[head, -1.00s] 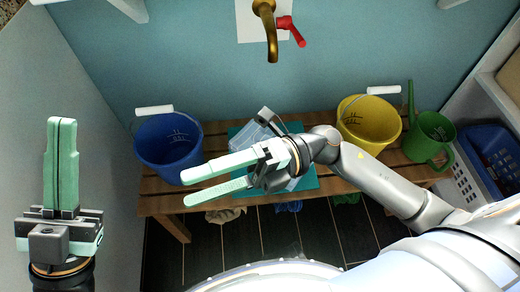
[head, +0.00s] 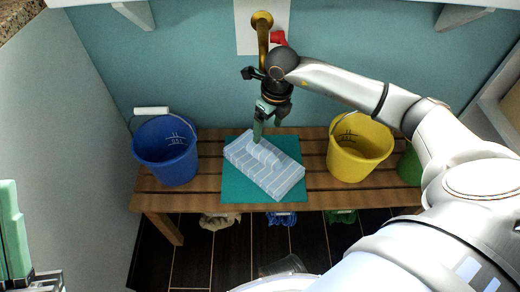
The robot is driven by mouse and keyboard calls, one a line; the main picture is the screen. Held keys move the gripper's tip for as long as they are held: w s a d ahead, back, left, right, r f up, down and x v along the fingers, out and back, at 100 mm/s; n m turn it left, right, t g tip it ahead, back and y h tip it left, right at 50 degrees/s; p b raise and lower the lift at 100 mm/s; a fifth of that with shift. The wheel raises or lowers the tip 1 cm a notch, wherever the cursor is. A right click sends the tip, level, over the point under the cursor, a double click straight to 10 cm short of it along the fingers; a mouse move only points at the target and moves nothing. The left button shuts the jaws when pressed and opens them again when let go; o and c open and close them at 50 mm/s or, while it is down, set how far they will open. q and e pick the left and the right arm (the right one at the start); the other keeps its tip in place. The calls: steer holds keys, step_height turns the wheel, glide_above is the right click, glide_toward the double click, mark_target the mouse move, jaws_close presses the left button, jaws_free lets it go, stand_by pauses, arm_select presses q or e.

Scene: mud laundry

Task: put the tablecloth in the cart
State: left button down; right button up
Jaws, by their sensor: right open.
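The tablecloth (head: 262,166) is a folded, pale blue-grey striped bundle. It lies flat and slightly turned on a teal mat (head: 233,189) on a wooden slatted bench. My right gripper (head: 267,130) points down over the tablecloth's back edge, with its green fingers open. One fingertip appears at or just above the cloth; contact is not clear. My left gripper (head: 12,232) is cut off at the left picture edge, its green fingers upright and together, with nothing seen between them. I cannot make out a cart.
A blue bucket (head: 166,150) stands left on the bench (head: 212,172). A yellow bucket (head: 358,148) stands right, with a green watering can (head: 409,168) partly hidden behind my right arm. A brass tap (head: 262,40) is on the wall behind. Small cloths lie beneath the bench.

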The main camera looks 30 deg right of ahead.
steer(key=b, duration=0.1)
glide_above(263, 150)
steer(key=f, duration=0.3)
steer(key=s+f, duration=0.1)
steer(key=f, duration=0.1)
steer(key=f+b, duration=0.2)
steer(key=f, duration=0.1)
steer(key=f+b, duration=0.1)
steer(key=f, duration=0.1)
steer(key=shift+w+f, duration=0.15)
steer(key=shift+w, duration=0.15)
steer(key=shift+c, duration=0.5)
jaws_close()
